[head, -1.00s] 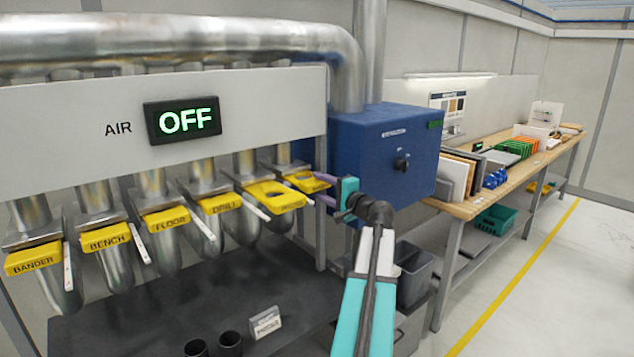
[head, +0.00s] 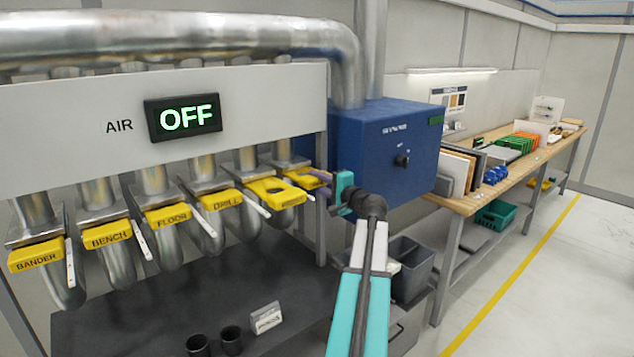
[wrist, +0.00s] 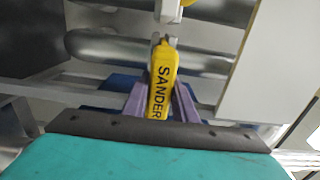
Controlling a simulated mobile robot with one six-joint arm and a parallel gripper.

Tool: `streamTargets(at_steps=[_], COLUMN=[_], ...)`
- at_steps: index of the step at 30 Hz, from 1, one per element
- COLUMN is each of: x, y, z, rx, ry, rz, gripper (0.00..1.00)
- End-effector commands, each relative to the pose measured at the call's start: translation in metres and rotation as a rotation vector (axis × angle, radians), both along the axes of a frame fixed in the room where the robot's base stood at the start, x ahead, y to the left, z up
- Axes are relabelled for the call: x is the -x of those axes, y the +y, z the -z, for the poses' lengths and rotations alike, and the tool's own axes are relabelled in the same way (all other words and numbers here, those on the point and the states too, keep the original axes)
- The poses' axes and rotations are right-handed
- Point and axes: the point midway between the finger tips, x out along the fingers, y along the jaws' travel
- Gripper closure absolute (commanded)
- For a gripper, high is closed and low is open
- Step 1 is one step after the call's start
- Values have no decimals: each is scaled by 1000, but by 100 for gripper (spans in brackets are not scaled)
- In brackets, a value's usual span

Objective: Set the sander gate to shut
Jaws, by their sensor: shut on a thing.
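The sander gate (wrist: 162,84) is a yellow handle lettered SANDER, seen close up in the wrist view. In the head view it is the rightmost yellow gate (head: 301,179) in the row under the grey panel, partly hidden by my gripper. A hole shows in its yellow plate. My gripper (head: 322,178) reaches it from the right. Its purple fingers lie on both sides of the handle in the wrist view, shut on it.
Gates lettered BANDER (head: 36,255), BENCH (head: 112,236), FLOOR (head: 168,217) and DRILL (head: 222,200) hang to the left. An unreadable gate (head: 262,187) is beside the sander gate. A blue box (head: 385,150) stands close behind my gripper. The AIR display (head: 184,118) reads OFF.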

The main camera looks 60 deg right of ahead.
Motion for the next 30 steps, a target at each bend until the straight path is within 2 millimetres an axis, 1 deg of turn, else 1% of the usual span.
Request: streamTargets(at_steps=[4,13,23,24,27,30], x=[-4,-26,-27,-27,-27,-27], y=[-2,-10,-10,-10,-10,-10], z=[2,2,0,0,0,0], rx=[1,1,0,0,0,0], ry=[1,0,0,0,0,0], rz=[0,0,1,1,1,1], gripper=[100,100,100,72,56,56])
